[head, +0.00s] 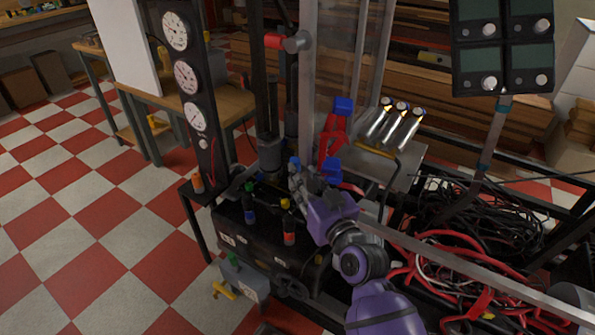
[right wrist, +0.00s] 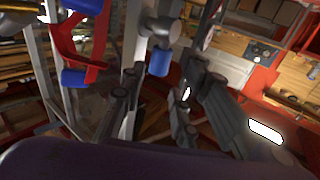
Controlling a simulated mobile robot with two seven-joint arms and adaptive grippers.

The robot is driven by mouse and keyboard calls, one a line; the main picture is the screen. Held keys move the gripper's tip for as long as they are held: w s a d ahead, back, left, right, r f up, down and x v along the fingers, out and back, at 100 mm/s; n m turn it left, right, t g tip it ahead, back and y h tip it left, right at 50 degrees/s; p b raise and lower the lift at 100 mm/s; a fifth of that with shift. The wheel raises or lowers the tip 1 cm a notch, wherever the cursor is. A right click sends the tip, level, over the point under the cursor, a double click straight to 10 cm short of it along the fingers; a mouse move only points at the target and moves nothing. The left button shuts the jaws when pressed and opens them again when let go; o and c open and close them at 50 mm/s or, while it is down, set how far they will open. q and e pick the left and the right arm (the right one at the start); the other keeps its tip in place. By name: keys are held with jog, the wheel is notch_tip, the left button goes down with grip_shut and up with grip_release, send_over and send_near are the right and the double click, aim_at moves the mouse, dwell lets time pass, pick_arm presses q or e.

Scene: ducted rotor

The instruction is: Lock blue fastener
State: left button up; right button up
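A small blue fastener (head: 295,162) shows just beyond the fingertips of my right gripper (head: 297,180) in the head view. In the right wrist view a blue cylindrical end (right wrist: 160,62) on a grey metal part sits between the spread fingers of the right gripper (right wrist: 178,40). I cannot tell whether either finger touches it. A red bracket (head: 333,128) stands behind the gripper, with a blue cap (head: 344,104) at its top and another blue cap (head: 332,168) lower down. My left gripper is out of view.
A black bench (head: 262,235) below the gripper carries several coloured-handled items, including an orange one (head: 289,238). A gauge panel (head: 187,80) rises at left. Clear upright panels (head: 340,50) stand behind. Tangled cables (head: 470,225) lie at right.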

jog(key=shift+x, duration=2.15)
jog(key=shift+c, duration=0.5)
grip_shut()
